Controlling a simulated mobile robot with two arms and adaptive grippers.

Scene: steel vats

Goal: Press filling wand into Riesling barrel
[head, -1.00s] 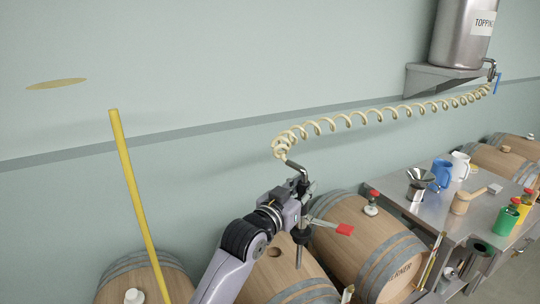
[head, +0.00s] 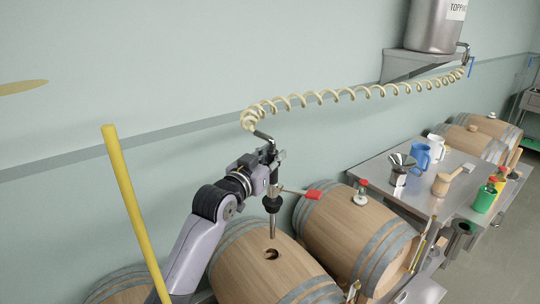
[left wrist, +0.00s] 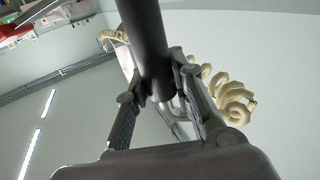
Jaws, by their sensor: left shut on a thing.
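My left gripper (head: 266,170) is shut on the filling wand (head: 273,222), which has a bent metal top, a black collar, a red-ended lever and a metal tip. The wand hangs upright, its tip just above the open bung hole (head: 271,254) of a wooden barrel (head: 240,268). The tip looks close to the hole but apart from it. No name shows on this barrel, so I cannot tell if it is the Riesling one. In the left wrist view the fingers (left wrist: 167,105) close around the wand's dark shaft (left wrist: 145,35). My right gripper is out of view.
A coiled cream hose (head: 345,95) runs from the wand to the steel topping tank (head: 434,22). A steel table (head: 420,205) holds jugs and bottles. A yellow pole (head: 132,205) stands at left.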

